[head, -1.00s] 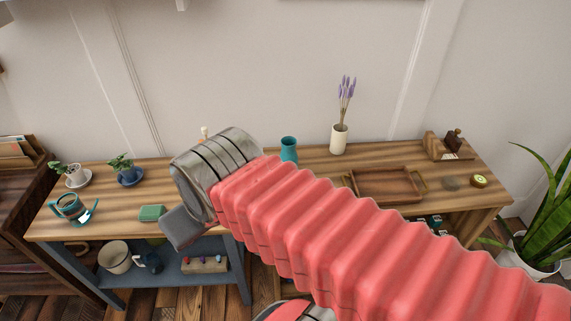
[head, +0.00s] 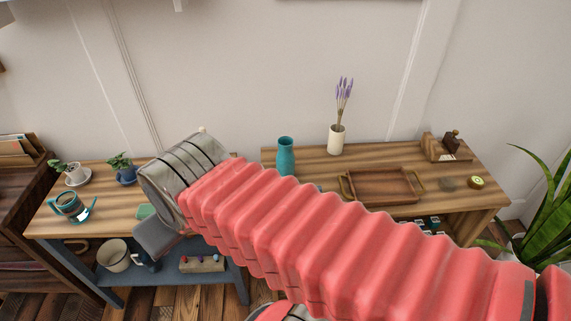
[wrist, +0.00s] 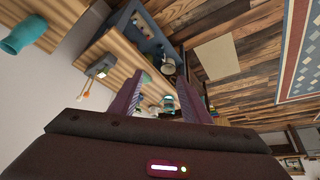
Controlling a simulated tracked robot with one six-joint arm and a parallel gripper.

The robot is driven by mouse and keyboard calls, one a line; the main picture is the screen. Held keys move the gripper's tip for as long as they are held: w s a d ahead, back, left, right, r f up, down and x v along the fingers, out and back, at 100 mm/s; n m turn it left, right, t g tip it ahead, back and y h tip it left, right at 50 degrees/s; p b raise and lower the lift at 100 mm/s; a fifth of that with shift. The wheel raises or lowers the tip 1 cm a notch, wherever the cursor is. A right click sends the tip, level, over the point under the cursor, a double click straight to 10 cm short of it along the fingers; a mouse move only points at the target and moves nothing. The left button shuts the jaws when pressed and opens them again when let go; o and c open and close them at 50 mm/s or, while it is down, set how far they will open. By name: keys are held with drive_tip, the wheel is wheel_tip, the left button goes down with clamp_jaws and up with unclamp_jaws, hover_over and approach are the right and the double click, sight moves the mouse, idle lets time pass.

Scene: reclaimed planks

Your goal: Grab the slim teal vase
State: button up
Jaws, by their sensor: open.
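The slim teal vase (head: 286,156) stands upright on the right-hand wooden table, near its back left corner, just beyond my red arm sleeve in the head view. Its lower edge is close to the sleeve's outline. The vase also shows in the wrist view (wrist: 24,34), tilted at the upper left, well outside the space between my fingers. My gripper (wrist: 165,76) is open and empty, its two purple fingers apart. In the head view, my arm hides the fingers.
A white vase with lavender (head: 337,140) stands right of the teal vase. A wooden tray (head: 383,200) lies in front. The left table (head: 110,208) holds potted plants and a teal-trimmed glass vessel (head: 72,207). Bare tabletop lies around the teal vase.

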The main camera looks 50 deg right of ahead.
drive_tip(key=o, duration=0.7)
drive_tip(key=w+d+h, duration=0.1)
drive_tip(key=w+d, duration=0.1)
drive_tip(key=d, duration=0.2)
drive_tip(key=w+d+f+m+h, duration=0.1)
drive_tip(key=w+d, duration=0.1)
drive_tip(key=d, duration=0.1)
drive_tip(key=w+d+f+t+h, duration=0.1)
drive_tip(key=w+d, duration=0.2)
drive_tip(key=d, duration=0.1)
drive_tip(key=shift+d+f+m, duration=0.1)
drive_tip(key=shift+d+m, duration=0.25)
drive_tip(key=shift+m, duration=0.05)
drive_tip(key=shift+c, duration=0.2)
drive_tip(key=w+d+f+m+h, duration=0.1)
drive_tip(key=w+d+f, duration=0.1)
drive_tip(key=d, duration=0.5)
drive_tip(key=w+d+f+h, duration=0.1)
drive_tip(key=d+f, duration=0.1)
drive_tip(key=d, duration=0.6)
drive_tip(key=m+t, duration=0.2)
drive_tip(key=t, duration=0.3)
approach(289, 166)
drive_tip(key=shift+a+r, duration=0.15)
drive_tip(key=shift+a, duration=0.05)
drive_tip(key=shift+x, duration=4.3)
drive_tip(key=shift+d, duration=0.2)
drive_tip(key=shift+x, duration=2.5)
